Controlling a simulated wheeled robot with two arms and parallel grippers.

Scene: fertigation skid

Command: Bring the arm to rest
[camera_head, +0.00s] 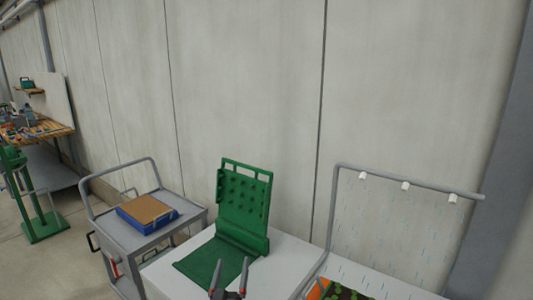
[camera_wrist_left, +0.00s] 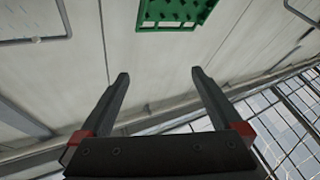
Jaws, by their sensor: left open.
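My left gripper (camera_head: 228,283) shows at the bottom edge of the head view, in front of the green stand's base. Its two dark fingers are apart. In the left wrist view the gripper (camera_wrist_left: 160,78) is open, with nothing between its fingers. The green upright panel (camera_head: 243,198) with pegs stands on a white table and also shows at the top of the left wrist view (camera_wrist_left: 175,12). The gripper looks apart from the panel. My right gripper is not in view.
The white table (camera_head: 285,268) carries the green stand. A grey cart (camera_head: 150,238) with a blue tray (camera_head: 148,222) stands to the left. A grey pipe frame with white nozzles (camera_head: 405,185) rises over seedlings (camera_head: 340,292) at the right. A workbench (camera_head: 35,130) is far left.

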